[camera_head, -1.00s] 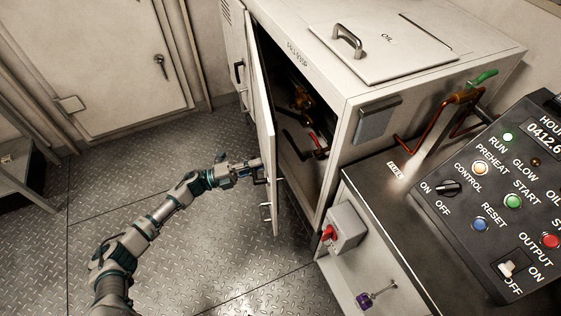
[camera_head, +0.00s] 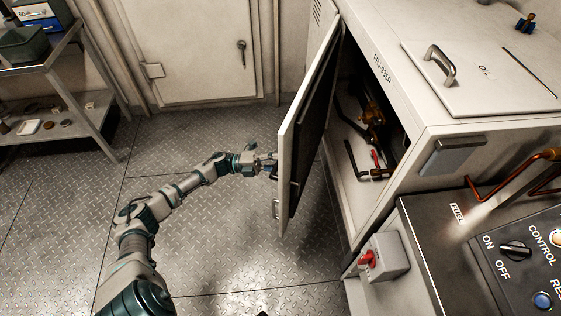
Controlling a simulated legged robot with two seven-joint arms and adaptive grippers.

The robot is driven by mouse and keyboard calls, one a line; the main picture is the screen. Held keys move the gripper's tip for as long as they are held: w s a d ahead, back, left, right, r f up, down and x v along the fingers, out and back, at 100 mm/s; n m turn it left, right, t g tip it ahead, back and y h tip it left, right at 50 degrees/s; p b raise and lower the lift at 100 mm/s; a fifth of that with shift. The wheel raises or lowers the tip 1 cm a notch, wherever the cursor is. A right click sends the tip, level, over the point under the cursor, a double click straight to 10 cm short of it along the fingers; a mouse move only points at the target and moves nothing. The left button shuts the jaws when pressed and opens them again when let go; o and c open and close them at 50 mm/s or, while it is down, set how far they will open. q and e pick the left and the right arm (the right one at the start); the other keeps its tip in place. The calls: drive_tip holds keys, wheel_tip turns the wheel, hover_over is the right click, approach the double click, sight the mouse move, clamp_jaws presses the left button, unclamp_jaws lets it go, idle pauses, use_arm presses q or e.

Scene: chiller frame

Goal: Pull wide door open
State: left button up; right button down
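The wide door (camera_head: 299,135) of the white cabinet (camera_head: 415,150) stands partly open, swung out to the left. Its dark inner face shows, and pipes with a red-handled valve (camera_head: 376,160) are visible inside. My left arm comes in from the lower left. My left gripper (camera_head: 270,167) is at the door's outer face, at the handle (camera_head: 274,173) near its free edge. The fingers are small and partly hidden by the door edge, so I cannot tell whether they are closed on the handle.
Bare metal floor (camera_head: 215,240) lies left of and below the door. A shelf cart (camera_head: 70,105) stands at the far left. A closed wall door (camera_head: 190,50) is behind. A grey box with a red switch (camera_head: 385,258) and a control panel (camera_head: 525,265) are at the lower right.

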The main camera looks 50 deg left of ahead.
use_arm(q)
drive_tip(key=shift+r, duration=0.1)
drive_tip(key=v, duration=1.2)
drive_tip(key=shift+a, duration=0.1)
